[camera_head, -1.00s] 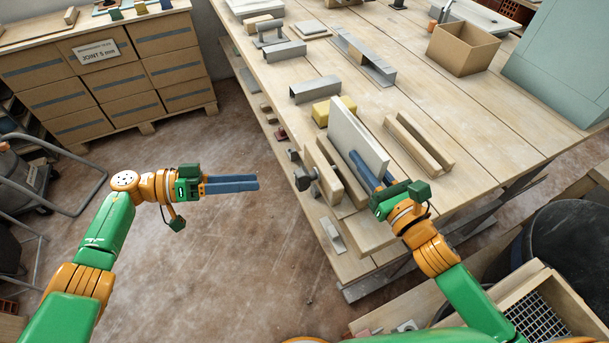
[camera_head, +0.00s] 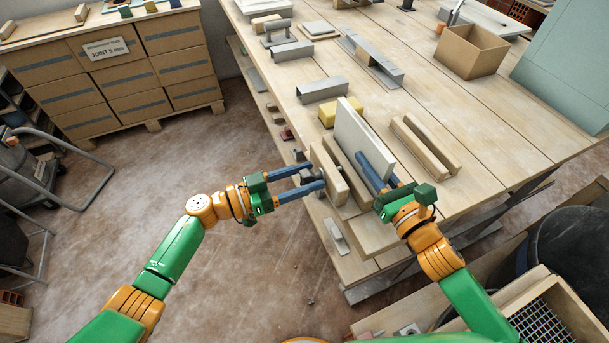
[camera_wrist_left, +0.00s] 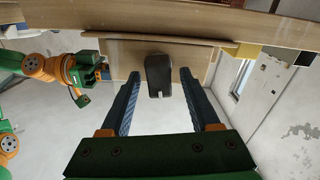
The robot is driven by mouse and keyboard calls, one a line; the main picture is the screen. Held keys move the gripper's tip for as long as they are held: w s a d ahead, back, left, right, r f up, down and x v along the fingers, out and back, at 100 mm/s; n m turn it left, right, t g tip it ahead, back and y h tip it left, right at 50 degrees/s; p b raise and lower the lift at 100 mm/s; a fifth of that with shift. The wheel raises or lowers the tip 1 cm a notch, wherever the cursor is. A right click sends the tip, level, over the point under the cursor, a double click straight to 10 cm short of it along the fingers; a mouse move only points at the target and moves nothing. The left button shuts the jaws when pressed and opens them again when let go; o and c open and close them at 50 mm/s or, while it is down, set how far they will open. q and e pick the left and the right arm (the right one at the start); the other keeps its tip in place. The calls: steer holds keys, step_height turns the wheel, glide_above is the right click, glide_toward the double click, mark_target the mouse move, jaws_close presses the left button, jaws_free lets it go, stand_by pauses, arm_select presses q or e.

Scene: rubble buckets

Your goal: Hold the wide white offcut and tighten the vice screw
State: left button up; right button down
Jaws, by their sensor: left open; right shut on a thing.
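The wide white offcut (camera_head: 362,138) stands upright on edge in the wooden vice (camera_head: 327,174) at the bench's near left edge. My right gripper (camera_head: 377,174) is shut on the offcut's near end, its blue fingers partly hidden by the board. My left gripper (camera_head: 316,180) is open at the outer face of the vice, level with the dark vice screw handle (camera_head: 302,171). In the left wrist view, the dark handle (camera_wrist_left: 158,75) lies between the fingertips of the open left gripper (camera_wrist_left: 160,76), with a gap on both sides.
A yellow block (camera_head: 336,111) and a grey channel (camera_head: 322,90) lie behind the vice. A wooden channel (camera_head: 425,145) lies right of the offcut. An open cardboard box (camera_head: 471,50) stands further back.

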arm_select(q)
jaws_close()
steer(key=shift+m, duration=0.3)
steer(key=m, duration=0.4)
steer(key=shift+s, duration=0.15)
steer(key=m, duration=0.5)
steer(key=shift+s+d, duration=0.1)
steer(key=shift+s, duration=0.1)
steer(key=m, duration=0.5)
steer(key=shift+s+f+m, duration=0.1)
steer(key=shift+f+m, duration=0.15)
steer(key=shift+m, duration=0.15)
steer(key=shift+f+m, duration=0.2)
steer(key=shift+m, duration=2)
